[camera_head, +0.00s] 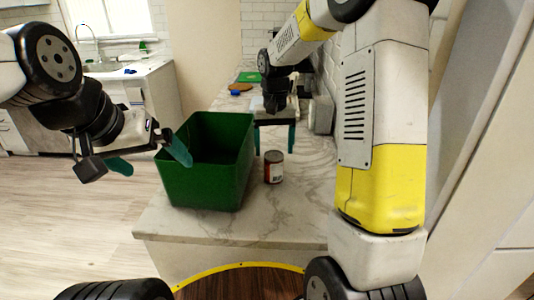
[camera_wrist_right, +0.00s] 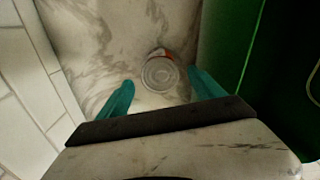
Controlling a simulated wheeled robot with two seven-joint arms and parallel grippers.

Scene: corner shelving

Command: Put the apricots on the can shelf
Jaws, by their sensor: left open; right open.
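A small can (camera_head: 274,167) with a dark red and white label stands upright on the marble counter, right of the green bin; its label is too small to read. In the right wrist view the can (camera_wrist_right: 160,72) shows its round lid between and beyond the teal fingers. My right gripper (camera_head: 274,139) is open and empty, pointing down above and behind the can. My left gripper (camera_head: 150,160) is open and empty at the left side of the bin. I cannot make out a can shelf in these views.
The tall green bin (camera_head: 208,190) stands close on the can's left, on the marble counter (camera_head: 240,226). A brick wall (camera_head: 334,70) bounds the right side, with a pale appliance (camera_head: 321,115) against it. The counter's front right is clear.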

